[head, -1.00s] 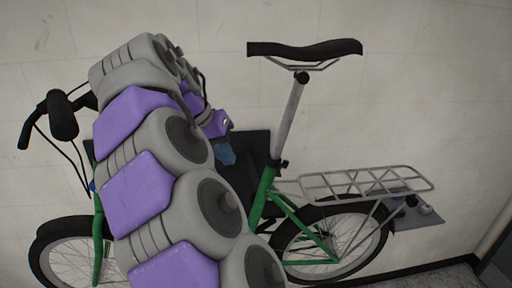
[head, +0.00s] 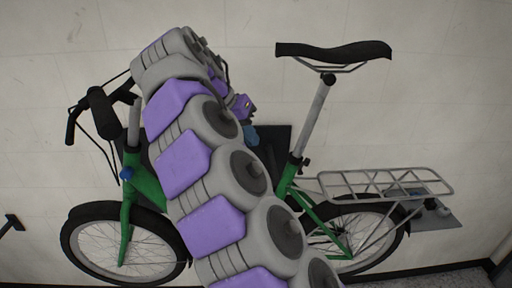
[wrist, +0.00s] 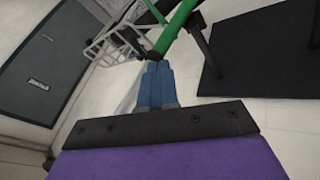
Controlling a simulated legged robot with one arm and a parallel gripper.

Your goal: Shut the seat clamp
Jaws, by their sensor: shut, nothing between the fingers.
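The seat clamp (head: 300,160) is a small dark collar where the silver seat post (head: 312,118) enters the green frame, with a short dark piece sticking out to its right. It is too small to tell whether its lever is open or shut. My gripper (head: 252,137) has blue fingers. It is shut and empty, left of the clamp and a little higher in the head view, with a visible gap. In the wrist view my gripper (wrist: 155,82) points toward a green frame tube (wrist: 177,24); I cannot make out the clamp there.
The black saddle (head: 334,51) tops the seat post. A silver rear rack (head: 385,184) extends to the right. A dark panel (head: 272,145) lies behind my gripper. Handlebars (head: 104,108) are at left, beyond my arm. A pale wall (head: 440,90) is close behind the bike.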

